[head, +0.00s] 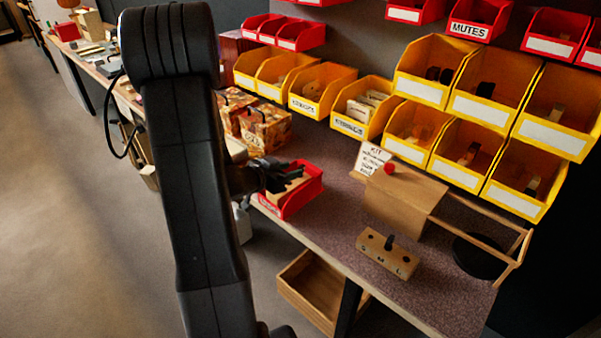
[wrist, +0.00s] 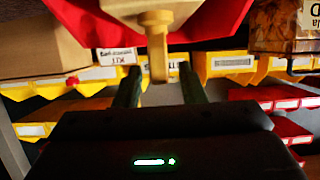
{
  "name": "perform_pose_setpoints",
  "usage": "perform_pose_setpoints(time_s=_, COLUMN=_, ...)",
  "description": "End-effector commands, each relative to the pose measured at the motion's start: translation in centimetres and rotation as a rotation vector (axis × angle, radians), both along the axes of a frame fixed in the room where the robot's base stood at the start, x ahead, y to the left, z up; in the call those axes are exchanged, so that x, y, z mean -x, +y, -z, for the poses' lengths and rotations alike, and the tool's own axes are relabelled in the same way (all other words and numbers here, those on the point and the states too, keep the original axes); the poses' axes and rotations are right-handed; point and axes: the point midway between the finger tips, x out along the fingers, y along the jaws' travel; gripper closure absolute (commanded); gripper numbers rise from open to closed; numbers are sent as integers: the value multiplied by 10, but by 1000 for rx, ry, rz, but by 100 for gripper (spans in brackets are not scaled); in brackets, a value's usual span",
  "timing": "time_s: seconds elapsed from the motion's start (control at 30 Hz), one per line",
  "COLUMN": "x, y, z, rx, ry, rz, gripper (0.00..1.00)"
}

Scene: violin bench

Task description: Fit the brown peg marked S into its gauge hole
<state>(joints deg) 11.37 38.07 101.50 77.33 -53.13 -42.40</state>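The wooden gauge block (head: 375,262) sits on the bench, with letters on its front and dark holes on top. A black piece (head: 390,241) stands upright at its top; I cannot tell whether it is in a hole. My gripper (head: 300,171) is over the red bin (head: 308,196), left of the block. In the wrist view, which looks upside down, a tan-brown peg-like piece (wrist: 157,48) reaches between my fingers (wrist: 163,88) from the red bin's side. Gaps show between it and both fingers, so my gripper looks open. No S mark is readable on it.
A wooden box (head: 402,197) with a card (head: 371,158) and a wooden frame holding a black disc (head: 478,255) stand near the block. Yellow bins (head: 430,65) line the back. Patterned boxes (head: 266,128) stand behind my gripper. Bare bench lies between the red bin and block.

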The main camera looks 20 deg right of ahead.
Motion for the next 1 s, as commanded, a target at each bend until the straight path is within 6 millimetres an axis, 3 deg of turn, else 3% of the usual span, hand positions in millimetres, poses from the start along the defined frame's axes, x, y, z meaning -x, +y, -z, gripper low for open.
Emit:
perform_pose_setpoints(time_s=0.17, x=-3, y=-12, z=3, rx=0, ry=-1, rz=3, gripper=63)
perform_pose_setpoints(time_s=0.4, x=-15, y=-44, z=13, rx=-1, ry=0, rz=1, gripper=63)
perform_pose_setpoints(time_s=0.67, x=-17, y=-48, z=14, rx=0, ry=-1, rz=-1, gripper=63)
perform_pose_setpoints(time_s=0.87, x=-17, y=-48, z=14, rx=0, ry=-1, rz=-1, gripper=100)
perform_pose_setpoints(time_s=1.0, x=-17, y=-48, z=14, rx=0, ry=-1, rz=-1, gripper=100)
